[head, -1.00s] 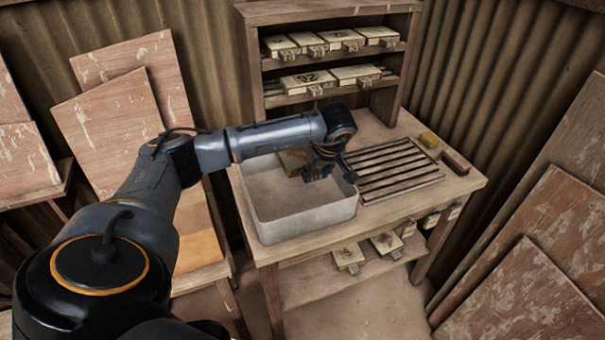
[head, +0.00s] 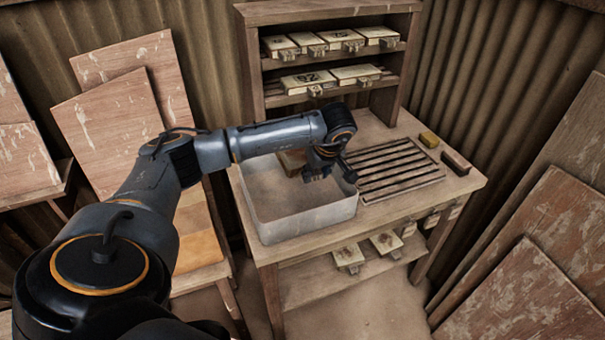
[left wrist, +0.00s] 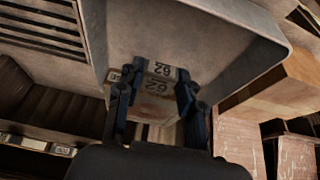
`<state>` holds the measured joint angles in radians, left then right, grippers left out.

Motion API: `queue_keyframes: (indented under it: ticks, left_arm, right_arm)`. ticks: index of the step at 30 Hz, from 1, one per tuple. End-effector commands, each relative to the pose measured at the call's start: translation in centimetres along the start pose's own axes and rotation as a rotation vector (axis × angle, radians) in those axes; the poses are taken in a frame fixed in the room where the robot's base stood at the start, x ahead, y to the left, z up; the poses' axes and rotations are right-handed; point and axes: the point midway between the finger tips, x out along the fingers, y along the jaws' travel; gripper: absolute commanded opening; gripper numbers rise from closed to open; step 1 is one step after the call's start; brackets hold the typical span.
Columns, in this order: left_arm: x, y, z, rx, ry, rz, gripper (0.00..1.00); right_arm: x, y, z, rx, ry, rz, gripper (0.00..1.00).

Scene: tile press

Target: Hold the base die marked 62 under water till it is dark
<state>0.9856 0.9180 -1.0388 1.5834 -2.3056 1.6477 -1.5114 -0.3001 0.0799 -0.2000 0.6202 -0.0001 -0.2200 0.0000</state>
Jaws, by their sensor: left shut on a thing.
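My left gripper (head: 318,173) is inside the grey basin (head: 308,220), near its far side. In the left wrist view its fingers (left wrist: 160,82) are shut on the base die marked 62 (left wrist: 155,87), whose number shows twice. In the head view a brown part of the die (head: 291,161) shows left of the gripper, browner than the pale dies on the shelves. The gripper hides the rest of it. The water surface is hard to make out, so I cannot tell how deep the die sits. My right gripper is not in view.
Several pale dies stand on the shelf unit (head: 325,12) behind. More dies lie on the lower shelf (head: 310,281).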

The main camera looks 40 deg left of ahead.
Motion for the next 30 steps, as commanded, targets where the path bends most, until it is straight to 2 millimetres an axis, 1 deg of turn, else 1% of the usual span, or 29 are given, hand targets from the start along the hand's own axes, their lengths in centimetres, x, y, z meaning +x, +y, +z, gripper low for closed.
queue_keyframes:
  ticks: [8, 11, 21, 30]
  left_arm:
    - [-0.3, 0.1, -0.2, -0.002, 0.003, 0.003, 0.0]
    - [-0.9, 0.1, -0.5, -0.002, 0.004, 0.003, 0.0]
    - [-3.7, 0.1, -1.6, -0.001, 0.004, 0.004, 0.0]
    - [-3.8, 0.1, -1.7, -0.001, 0.003, 0.002, 0.0]
  right_arm:
    - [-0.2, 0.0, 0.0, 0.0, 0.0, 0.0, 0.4]
    - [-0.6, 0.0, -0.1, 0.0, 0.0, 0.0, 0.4]
    - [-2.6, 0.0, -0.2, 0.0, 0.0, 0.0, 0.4]
    - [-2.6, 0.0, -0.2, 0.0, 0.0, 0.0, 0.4]
